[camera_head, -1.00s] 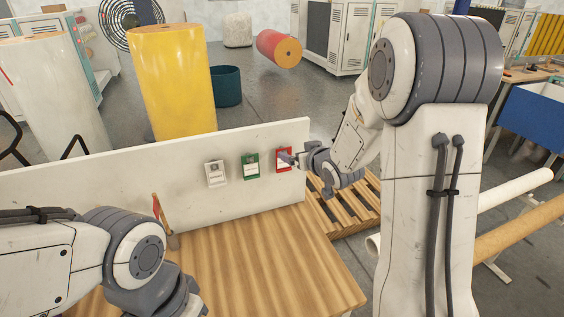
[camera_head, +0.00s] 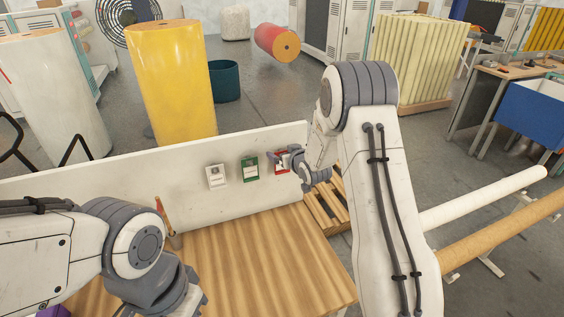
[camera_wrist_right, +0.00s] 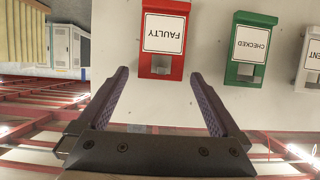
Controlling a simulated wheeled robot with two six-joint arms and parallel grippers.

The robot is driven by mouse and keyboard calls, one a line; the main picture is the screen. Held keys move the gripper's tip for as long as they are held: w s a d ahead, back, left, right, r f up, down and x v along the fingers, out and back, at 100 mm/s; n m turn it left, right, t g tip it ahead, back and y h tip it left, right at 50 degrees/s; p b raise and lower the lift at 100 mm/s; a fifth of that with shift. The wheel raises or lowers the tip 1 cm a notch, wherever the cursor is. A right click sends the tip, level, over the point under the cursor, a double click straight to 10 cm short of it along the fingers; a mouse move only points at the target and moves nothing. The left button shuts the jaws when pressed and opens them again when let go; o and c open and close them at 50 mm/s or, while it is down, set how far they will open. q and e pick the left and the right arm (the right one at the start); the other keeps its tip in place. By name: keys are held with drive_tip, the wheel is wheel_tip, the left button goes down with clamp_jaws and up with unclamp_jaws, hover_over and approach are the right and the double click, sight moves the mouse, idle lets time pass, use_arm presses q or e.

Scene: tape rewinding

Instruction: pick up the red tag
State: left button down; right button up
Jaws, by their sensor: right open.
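The red tag holder (camera_head: 279,154) with a white FAULTY label hangs on the upright white board, rightmost of three. My right gripper (camera_head: 288,158) is in front of it and partly covers it. In the right wrist view the red holder (camera_wrist_right: 164,62) appears upside down, between and just beyond the open, empty fingers (camera_wrist_right: 160,75). A pale piece shows in its opening; I cannot tell whether a separate tag sits there. My left gripper (camera_head: 165,300) is low at the left, mostly hidden by its arm and cut off by the frame.
A green CHECKED holder (camera_head: 251,167) and a white holder (camera_head: 216,176) hang to the left on the white board (camera_head: 110,190). The wooden tabletop (camera_head: 265,260) is mostly clear. A pallet (camera_head: 325,208) lies beyond its right edge.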

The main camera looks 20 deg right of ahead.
clamp_jaws()
idle(0.3)
